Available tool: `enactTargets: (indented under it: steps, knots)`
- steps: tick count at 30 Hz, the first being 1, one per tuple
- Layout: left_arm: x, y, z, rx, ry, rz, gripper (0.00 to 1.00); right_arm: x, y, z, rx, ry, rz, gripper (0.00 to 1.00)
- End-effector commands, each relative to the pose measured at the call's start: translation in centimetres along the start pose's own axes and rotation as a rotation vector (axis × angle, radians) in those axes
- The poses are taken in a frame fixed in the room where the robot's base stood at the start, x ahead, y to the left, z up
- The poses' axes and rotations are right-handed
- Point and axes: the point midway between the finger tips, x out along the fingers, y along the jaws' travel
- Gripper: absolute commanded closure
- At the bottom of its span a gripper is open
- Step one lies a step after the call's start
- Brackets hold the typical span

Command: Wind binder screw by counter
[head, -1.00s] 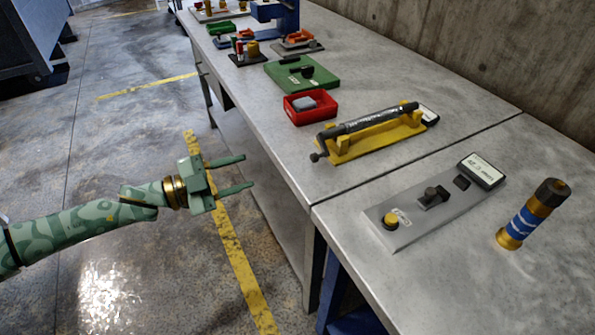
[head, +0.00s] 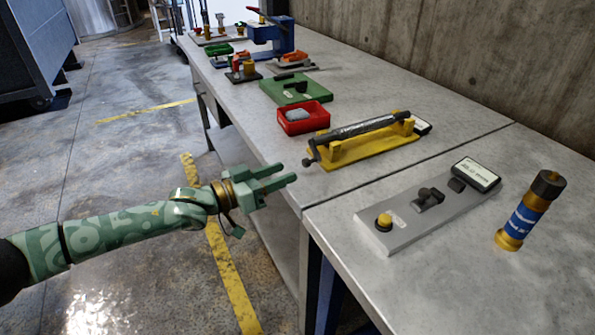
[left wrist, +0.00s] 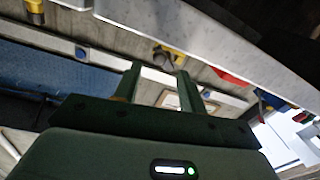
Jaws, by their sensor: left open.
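A dark screw rod (head: 365,128) lies in a yellow frame (head: 352,151) near the front edge of the workbench. A dark crank end (head: 309,162) sticks out at its near left end. A small counter box (head: 421,127) sits at its far right end, its reading too small to make out. My green left gripper (head: 290,172) is off the bench's front edge, just left of and below the crank end, open and empty. In the left wrist view, my open fingers (left wrist: 158,82) show with a yellow part (left wrist: 168,58) beyond them. My right gripper is not in view.
A grey panel (head: 400,239) with a yellow button, a lever and a display box lies nearer. A gold-and-blue cylinder (head: 522,222) stands right of it. A red tray (head: 304,128) and a green box (head: 296,94) lie behind the frame. A concrete wall bounds the back.

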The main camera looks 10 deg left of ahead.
Motion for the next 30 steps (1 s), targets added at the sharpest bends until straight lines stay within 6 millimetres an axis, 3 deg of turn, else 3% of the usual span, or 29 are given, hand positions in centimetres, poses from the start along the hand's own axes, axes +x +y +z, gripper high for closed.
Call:
enactTargets:
  steps: [3,7,19,23,24,30]
  knots:
    - [2.5,-0.1,0.3,-0.001,0.0,0.002,0.59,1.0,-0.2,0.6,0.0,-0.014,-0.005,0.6]
    - [4.1,-0.1,0.2,0.0,0.001,0.001,0.59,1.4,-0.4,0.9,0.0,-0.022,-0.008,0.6]
    - [4.9,0.0,-0.1,0.002,0.0,-0.001,0.59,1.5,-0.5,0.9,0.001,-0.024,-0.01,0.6]
    - [4.9,0.0,-0.1,0.002,0.0,-0.001,0.95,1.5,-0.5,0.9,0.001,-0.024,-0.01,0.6]
    - [4.9,0.0,-0.1,0.002,0.0,-0.001,1.0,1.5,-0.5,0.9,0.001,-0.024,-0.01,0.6]
    - [4.9,-0.2,0.1,0.057,0.004,0.0,1.0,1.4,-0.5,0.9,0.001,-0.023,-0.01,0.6]
